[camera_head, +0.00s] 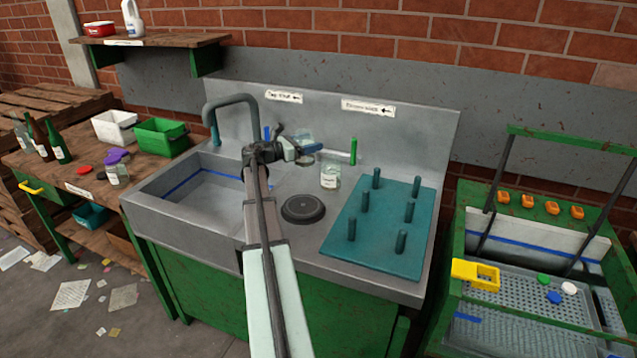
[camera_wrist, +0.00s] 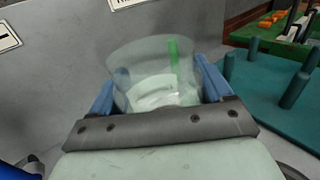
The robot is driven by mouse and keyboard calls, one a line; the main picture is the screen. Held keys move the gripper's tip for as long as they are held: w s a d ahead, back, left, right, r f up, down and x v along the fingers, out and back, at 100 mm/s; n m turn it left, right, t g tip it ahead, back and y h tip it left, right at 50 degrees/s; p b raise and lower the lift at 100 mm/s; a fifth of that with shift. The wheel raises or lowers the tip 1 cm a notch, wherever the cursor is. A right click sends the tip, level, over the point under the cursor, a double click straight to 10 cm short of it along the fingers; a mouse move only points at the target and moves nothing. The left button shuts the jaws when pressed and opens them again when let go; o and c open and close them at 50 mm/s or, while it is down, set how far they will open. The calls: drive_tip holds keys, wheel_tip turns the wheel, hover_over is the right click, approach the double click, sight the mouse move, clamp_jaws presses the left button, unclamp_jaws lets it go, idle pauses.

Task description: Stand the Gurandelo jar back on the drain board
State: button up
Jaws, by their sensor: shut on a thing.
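My gripper (camera_head: 300,149) is shut on a clear glass jar (camera_wrist: 150,75), held above the back of the sink counter. In the head view the held jar (camera_head: 304,137) is small and partly hidden by the gripper. The drain board (camera_head: 385,247), teal with several upright pegs, lies to the right and nearer; part of it shows in the wrist view (camera_wrist: 262,98). Its pegs are bare.
Another labelled jar (camera_head: 329,176) stands on the counter near the drain board. A dark round disc (camera_head: 303,208) lies in front of it. The sink basin (camera_head: 200,195) and tap (camera_head: 232,99) are left. A green upright piece (camera_head: 353,151) is at the back.

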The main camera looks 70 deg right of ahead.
drive_tip(key=shift+w+d+r+n+t+h, duration=0.25)
drive_tip(key=shift+w+d+n+t+h, duration=0.15)
drive_tip(key=shift+w+d+n+t, duration=0.2)
drive_tip(key=shift+w+d+r+n+t+h, duration=0.2)
drive_tip(key=shift+w+d+n+t+h, duration=0.25)
drive_tip(key=shift+t, duration=0.25)
drive_tip(key=shift+n+t+h, duration=0.25)
drive_tip(key=shift+n+t, duration=0.2)
drive_tip(key=shift+t, duration=0.25)
drive_tip(key=shift+w+d+f, duration=0.1)
drive_tip(key=shift+w+f, duration=0.15)
drive_tip(key=shift+f, duration=1.45)
drive_tip(key=shift+w+d+f, duration=0.15)
drive_tip(key=shift+w+f, duration=0.05)
drive_tip(key=shift+f, duration=1.45)
drive_tip(key=shift+w+d+f, duration=0.1)
drive_tip(key=shift+w+f, duration=0.15)
drive_tip(key=shift+f, duration=1.45)
drive_tip(key=shift+f, duration=0.15)
drive_tip(key=o, duration=1.2)
